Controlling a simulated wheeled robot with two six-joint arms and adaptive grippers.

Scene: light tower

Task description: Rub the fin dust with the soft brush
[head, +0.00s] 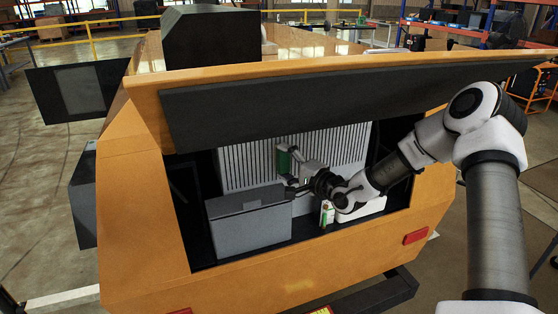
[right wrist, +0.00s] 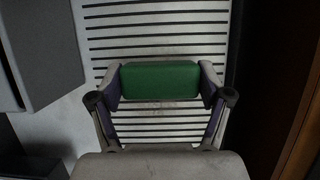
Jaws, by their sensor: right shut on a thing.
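The green soft brush (head: 284,162) is in front of the pale slatted fins (head: 240,165) inside the open orange housing. My right gripper (head: 290,160) is shut on it. In the right wrist view the brush (right wrist: 160,80) sits crosswise between both fingers, with dark fin slots (right wrist: 155,18) above and below it. Faint grey smudges show on the fins just below the brush; I cannot tell whether they are the fin dust. The brush hides the fins behind it, and I cannot tell whether it touches them. My left gripper is not in view.
A grey box (head: 248,228) stands left of my right forearm in the bay. The raised dark hatch (head: 330,95) hangs above the arm, and the orange side (head: 425,215) bounds the bay.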

